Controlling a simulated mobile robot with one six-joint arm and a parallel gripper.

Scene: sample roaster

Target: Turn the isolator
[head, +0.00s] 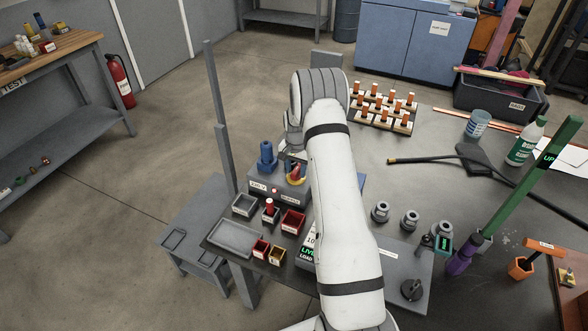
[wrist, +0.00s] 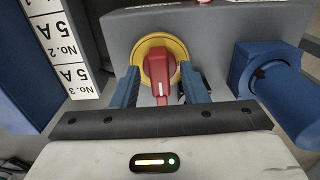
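The isolator is a red rotary handle (wrist: 160,72) on a round yellow plate (wrist: 181,48), set in a grey box. In the wrist view the handle's narrow end, with a white mark, points down toward my gripper. My gripper (wrist: 161,92) has its two blue fingers apart, one on each side of the handle. Gaps show between the fingers and the handle's narrow end; contact higher up is unclear. In the head view the red and yellow isolator (head: 296,175) shows on its grey box, left of my arm. My gripper is mostly hidden there.
A blue plug-like fitting (wrist: 268,82) stands right of the isolator, and a white "5 A" label strip (wrist: 62,50) is at left. In the head view, small bins (head: 293,221) and a grey tray (head: 236,239) sit in front of the box. A green-and-purple post (head: 520,190) rises at right.

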